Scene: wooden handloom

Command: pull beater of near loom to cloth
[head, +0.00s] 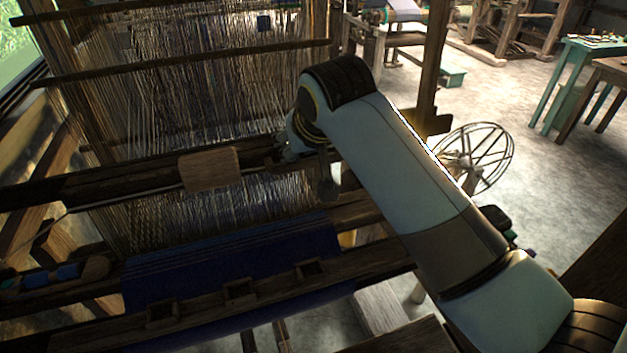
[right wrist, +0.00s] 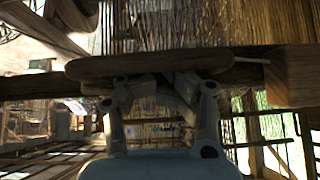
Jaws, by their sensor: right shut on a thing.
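The beater (head: 100,183) of the near loom is a dark wooden bar running across the warp, with a paler wooden block (head: 210,168) at its middle. The blue cloth (head: 230,262) lies on the near side, and a band of bare warp threads (head: 180,217) shows between beater and cloth. My right gripper (head: 292,150) is at the beater, right of the pale block. In the right wrist view the right gripper (right wrist: 168,82) is shut on the beater's wooden rail (right wrist: 150,66); its fingertips are partly hidden. My left gripper is in neither view.
A wooden breast beam (head: 380,262) with square slots crosses in front of the cloth. A dark loom post (head: 432,60) and a spoked wheel (head: 477,158) stand to the right. Teal and brown tables (head: 580,50) are farther back. Open grey floor (head: 540,200) lies at right.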

